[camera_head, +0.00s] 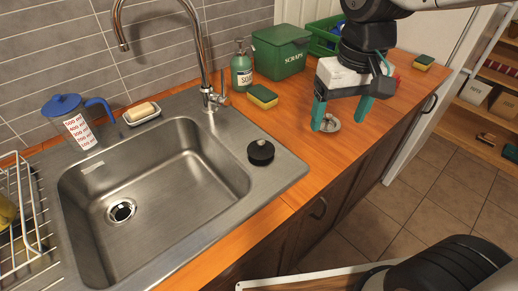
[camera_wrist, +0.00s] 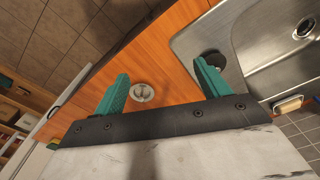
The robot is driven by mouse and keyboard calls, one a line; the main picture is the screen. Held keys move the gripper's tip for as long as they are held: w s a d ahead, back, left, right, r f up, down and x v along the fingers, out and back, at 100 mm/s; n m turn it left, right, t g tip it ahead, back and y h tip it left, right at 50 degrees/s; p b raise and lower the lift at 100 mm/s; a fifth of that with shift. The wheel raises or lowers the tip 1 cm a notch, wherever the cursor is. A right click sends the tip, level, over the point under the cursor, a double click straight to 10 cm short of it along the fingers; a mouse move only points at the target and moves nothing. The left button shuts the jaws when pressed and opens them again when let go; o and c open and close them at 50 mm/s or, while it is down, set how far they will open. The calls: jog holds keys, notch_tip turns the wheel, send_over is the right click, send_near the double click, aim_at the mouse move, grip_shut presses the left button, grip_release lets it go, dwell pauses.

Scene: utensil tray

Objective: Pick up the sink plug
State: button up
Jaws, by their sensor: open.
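A round black plug with a small knob on top (camera_head: 260,152) sits on the steel ledge at the right of the sink. In the wrist view the black plug (camera_wrist: 211,56) shows beyond my right-hand finger, which partly covers it. A small round metal piece, like a strainer or metal plug (camera_head: 330,123), lies on the wooden counter. It also shows in the wrist view (camera_wrist: 142,92), between my two green fingers. My gripper (camera_head: 341,112) is open and empty, pointing down above the metal piece, to the right of the black plug. I cannot tell its exact height.
The steel sink (camera_head: 225,125) fills the left, with a tall tap (camera_head: 205,65). A sponge (camera_head: 262,96), soap bottle (camera_head: 241,68) and green scraps bin (camera_head: 281,52) stand behind. Another sponge (camera_head: 424,62) lies at the far right. The counter front is clear, dropping to the floor.

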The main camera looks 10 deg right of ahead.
jog(key=n, duration=0.2)
send_over(261, 141)
jog(key=d, duration=0.1)
jog(key=shift+g, duration=0.3)
notch_tip(261, 141, down, 6)
jog(key=shift+f, duration=0.15)
jog(key=f, duration=0.4)
jog(key=a+f, duration=0.1)
jog(key=f, duration=0.2)
jog(key=shift+w+f, duration=0.1)
jog(key=shift+f, duration=0.55)
jog(key=c, duration=0.8)
